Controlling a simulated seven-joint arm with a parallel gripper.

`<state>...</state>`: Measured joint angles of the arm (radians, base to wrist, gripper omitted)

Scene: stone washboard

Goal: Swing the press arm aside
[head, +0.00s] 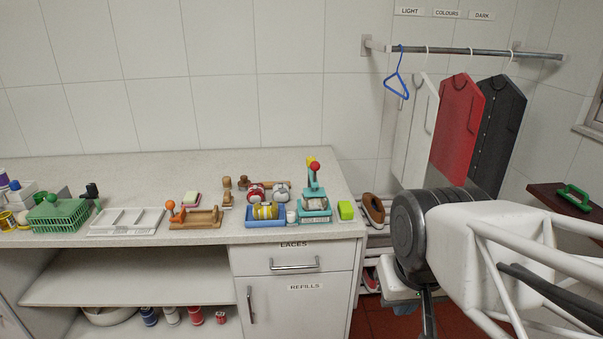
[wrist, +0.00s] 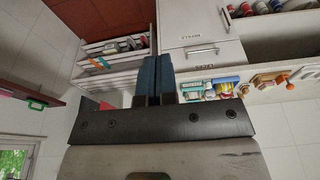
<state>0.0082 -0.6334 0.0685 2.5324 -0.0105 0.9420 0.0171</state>
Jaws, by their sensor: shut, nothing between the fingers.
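A small teal press (head: 314,208) stands near the right end of the counter. Its upright arm carries a red knob (head: 314,167), with a yellow part beside it. A wooden device with an orange ball (head: 196,217) lies further left; I cannot tell for certain which device the task's press arm belongs to. In the wrist view, which looks upside down, the teal press (wrist: 191,91) shows small beyond the fingers. My gripper (wrist: 153,62) has its blue fingers together, empty, and apart from the counter items. In the head view my arm is at the right, off the counter; its fingertips are not clear.
A blue tray (head: 265,223) with rolls and a lime-green block (head: 346,211) flank the press. A white rack (head: 125,221) and green basket (head: 58,216) stand left. Garments hang from a rail (head: 450,51) at right. Shoes sit on shelves (head: 376,228) beside the counter. The back left counter is clear.

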